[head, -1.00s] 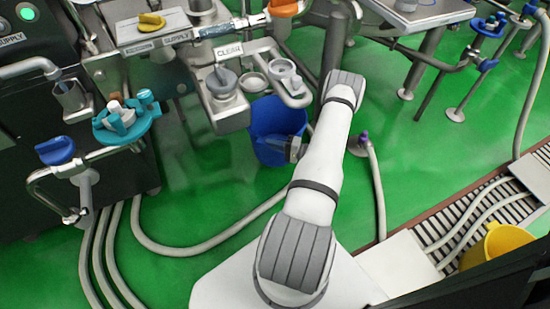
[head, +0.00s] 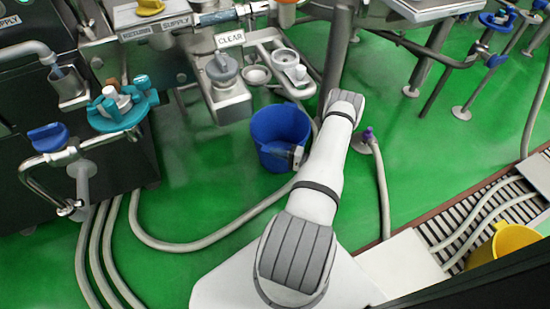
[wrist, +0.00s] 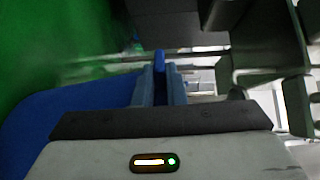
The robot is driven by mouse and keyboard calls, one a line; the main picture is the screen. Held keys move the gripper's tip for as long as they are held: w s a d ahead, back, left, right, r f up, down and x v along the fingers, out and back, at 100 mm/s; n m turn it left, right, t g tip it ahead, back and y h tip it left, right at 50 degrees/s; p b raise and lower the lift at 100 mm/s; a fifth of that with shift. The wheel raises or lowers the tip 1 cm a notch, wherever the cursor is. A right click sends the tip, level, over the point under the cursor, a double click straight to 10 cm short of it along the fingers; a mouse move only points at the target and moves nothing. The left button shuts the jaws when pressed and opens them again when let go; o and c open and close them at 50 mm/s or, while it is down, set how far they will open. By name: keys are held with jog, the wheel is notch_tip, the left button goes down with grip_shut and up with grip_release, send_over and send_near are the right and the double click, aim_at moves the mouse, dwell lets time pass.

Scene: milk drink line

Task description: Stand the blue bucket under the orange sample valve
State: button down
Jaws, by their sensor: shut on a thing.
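The blue bucket (head: 275,125) is upright at the centre of the head view, close to the green floor; I cannot tell whether it touches. My gripper (head: 297,156) is shut on the bucket's near right side. In the wrist view the fingers (wrist: 160,88) are closed around a thin blue edge, with the bucket wall (wrist: 85,112) at left. An orange part (head: 287,14) shows at the top edge of the head view, above and beyond the bucket. It is cut off, so I cannot tell whether it is the sample valve.
A dark post (head: 337,55) rises behind my arm. Hoses (head: 200,245) curve over the floor in front. A purple-topped hose fitting (head: 368,138) stands right. A yellow bucket (head: 505,241) sits far right.

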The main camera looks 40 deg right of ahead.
jog(key=shift+f, duration=0.5)
jog(key=shift+f, duration=0.2)
jog(key=c, duration=1.5)
grip_release()
jog(key=p+v, duration=0.2)
jog(key=v, duration=1)
jog(key=shift+r+p, duration=0.1)
jog(key=shift+p, duration=0.25)
